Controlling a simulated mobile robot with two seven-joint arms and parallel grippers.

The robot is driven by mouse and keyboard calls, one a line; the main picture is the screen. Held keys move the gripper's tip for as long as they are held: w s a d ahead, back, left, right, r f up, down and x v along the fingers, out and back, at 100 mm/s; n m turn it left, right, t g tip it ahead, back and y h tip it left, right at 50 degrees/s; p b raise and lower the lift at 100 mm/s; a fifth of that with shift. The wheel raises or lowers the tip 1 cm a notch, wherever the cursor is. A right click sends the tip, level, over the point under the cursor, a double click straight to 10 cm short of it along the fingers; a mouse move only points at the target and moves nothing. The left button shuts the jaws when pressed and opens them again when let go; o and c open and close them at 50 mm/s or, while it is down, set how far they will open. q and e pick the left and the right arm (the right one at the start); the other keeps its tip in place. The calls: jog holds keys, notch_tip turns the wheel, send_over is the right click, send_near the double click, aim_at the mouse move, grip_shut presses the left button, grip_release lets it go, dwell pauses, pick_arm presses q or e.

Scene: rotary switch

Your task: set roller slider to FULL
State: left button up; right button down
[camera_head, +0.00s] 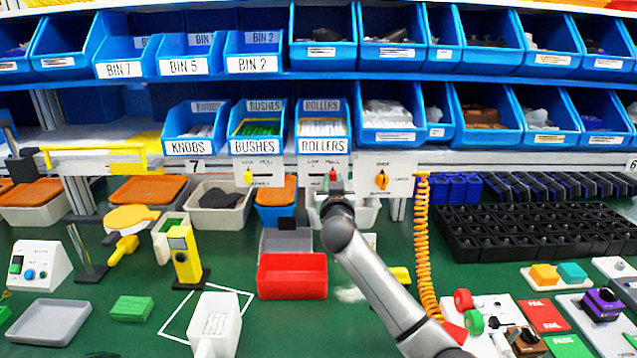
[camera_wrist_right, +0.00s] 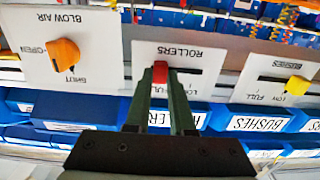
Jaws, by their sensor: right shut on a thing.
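The roller slider is a white panel labelled ROLLERS with a dark slot and a red knob (camera_head: 333,175). The red knob (camera_wrist_right: 160,72) is also in the right wrist view, where the picture is upside down. There it sits at the left end of the slot, with the bare slot to its right. The lettering under that end is partly hidden by a finger and seems to read FULL. My right gripper (camera_head: 334,187) reaches up to the panel. In the wrist view its two fingers (camera_wrist_right: 161,76) are shut on the red knob. My left gripper is not in view.
The BUSHES slider with a yellow knob (camera_head: 248,177) is left of the panel. The BLOW AIR switch with an orange knob (camera_head: 381,180) is close on the right, beside an orange coiled hose (camera_head: 424,250). Blue bins hang above. A red tray (camera_head: 292,276) stands below.

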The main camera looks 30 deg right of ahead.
jog(key=shift+s+d+f, duration=0.1)
jog(key=shift+d, duration=0.1)
jog(key=c, duration=0.8)
grip_release()
jog(key=shift+d, duration=0.1)
jog(key=shift+o, duration=0.2)
jog(key=shift+s, duration=0.1)
jog(key=shift+s+a, duration=0.5)
jog(key=b+v, duration=0.1)
jog(key=v, duration=1)
jog(key=shift+s+d, duration=0.1)
jog(key=shift+s, duration=0.05)
